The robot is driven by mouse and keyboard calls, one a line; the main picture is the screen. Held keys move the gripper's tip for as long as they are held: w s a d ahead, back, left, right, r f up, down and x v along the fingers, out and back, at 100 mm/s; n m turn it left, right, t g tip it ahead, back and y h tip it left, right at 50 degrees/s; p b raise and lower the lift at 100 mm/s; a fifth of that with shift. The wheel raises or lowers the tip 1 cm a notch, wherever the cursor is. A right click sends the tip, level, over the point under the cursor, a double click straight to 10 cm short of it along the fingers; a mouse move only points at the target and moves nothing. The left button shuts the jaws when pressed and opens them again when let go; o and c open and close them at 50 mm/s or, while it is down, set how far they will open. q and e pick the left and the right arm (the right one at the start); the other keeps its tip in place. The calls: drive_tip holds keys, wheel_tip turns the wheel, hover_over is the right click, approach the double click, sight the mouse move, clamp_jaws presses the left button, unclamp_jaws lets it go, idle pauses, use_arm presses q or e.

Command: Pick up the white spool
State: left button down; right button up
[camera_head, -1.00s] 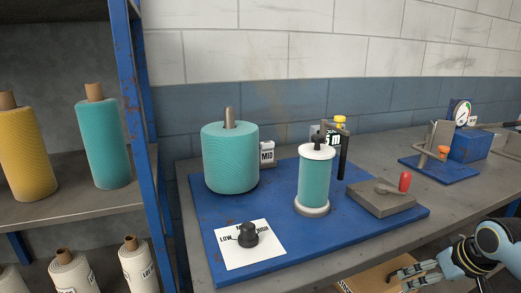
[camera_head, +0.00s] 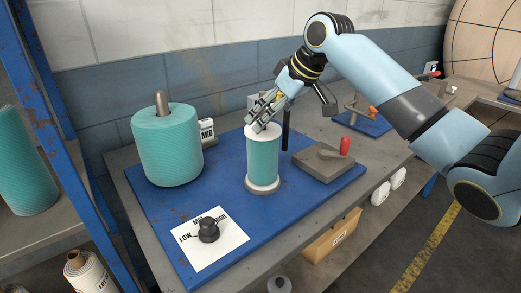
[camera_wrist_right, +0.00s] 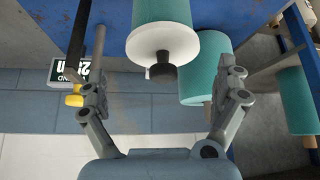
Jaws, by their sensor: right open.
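The white spool (camera_head: 263,162) stands upright on the blue board. It has white end flanges and is wound with teal yarn. My right gripper (camera_head: 258,124) is at its top end, with the arm coming in from the right. In the right wrist view, the fingers (camera_wrist_right: 163,80) are spread wide and empty. The spool (camera_wrist_right: 163,18) shows ahead between them, its white flange and dark top knob facing the camera. I cannot tell whether a finger touches the flange. My left gripper is out of view.
A big teal yarn cone (camera_head: 167,145) stands left of the spool. A dark post (camera_head: 286,130) is close behind it, and a grey block with a red-handled crank (camera_head: 322,162) is to its right. A black dial (camera_head: 208,230) sits on a white card in front. A blue shelf post stands left.

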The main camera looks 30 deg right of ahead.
sight(262, 149)
drive_tip(key=x, duration=0.2)
drive_tip(key=p+x, duration=0.1)
drive_tip(key=x, duration=0.1)
drive_tip(key=shift+w+a+f, duration=0.2)
drive_tip(key=shift+w+a, duration=0.05)
drive_tip(key=shift+c, duration=0.3)
drive_tip(key=c, duration=1.4)
